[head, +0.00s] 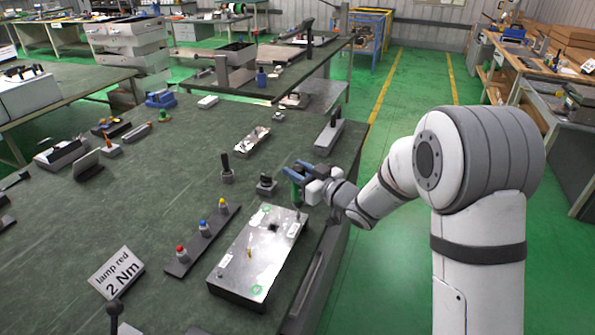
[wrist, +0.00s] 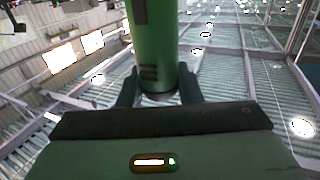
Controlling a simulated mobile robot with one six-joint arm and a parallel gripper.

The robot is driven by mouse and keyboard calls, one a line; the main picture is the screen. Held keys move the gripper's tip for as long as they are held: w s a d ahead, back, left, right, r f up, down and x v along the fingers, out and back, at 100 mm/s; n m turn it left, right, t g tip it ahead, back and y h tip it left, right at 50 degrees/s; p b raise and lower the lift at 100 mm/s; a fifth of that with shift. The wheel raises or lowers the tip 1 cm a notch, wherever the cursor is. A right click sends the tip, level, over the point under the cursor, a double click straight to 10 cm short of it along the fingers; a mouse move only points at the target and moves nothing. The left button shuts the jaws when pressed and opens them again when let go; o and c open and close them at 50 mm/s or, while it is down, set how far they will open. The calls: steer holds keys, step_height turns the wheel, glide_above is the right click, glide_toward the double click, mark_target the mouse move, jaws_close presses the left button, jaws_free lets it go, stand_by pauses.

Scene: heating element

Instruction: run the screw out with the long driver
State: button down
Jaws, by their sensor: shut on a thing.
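My gripper (head: 302,176) is shut on a green cylindrical driver handle (head: 295,192), just beyond the far right corner of the metal box. In the wrist view the green handle (wrist: 155,45) stands between my two dark fingers (wrist: 158,92). The driver's tip is not clear, and I cannot tell its length. The box (head: 228,278) has a shiny top with a dark opening, white labels and green marks. A small brass-coloured upright piece (head: 249,246) stands on its top, apart from my gripper. I cannot make out a screw head for certain.
Left of the box is a dark rail (head: 193,252) with red, yellow and blue lamps. A sign (head: 115,272) reads "lamp red 2 Nm". A black-handled tool stands in a holder (head: 227,176); another dark holder (head: 265,187) is close to my gripper. The bench's middle is mostly clear.

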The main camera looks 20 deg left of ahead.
steer(key=shift+f, duration=0.2)
stand_by(0.4)
steer(key=shift+r+p, duration=1.35)
steer(key=shift+r, duration=1.35)
steer(key=shift+w+f, duration=0.1)
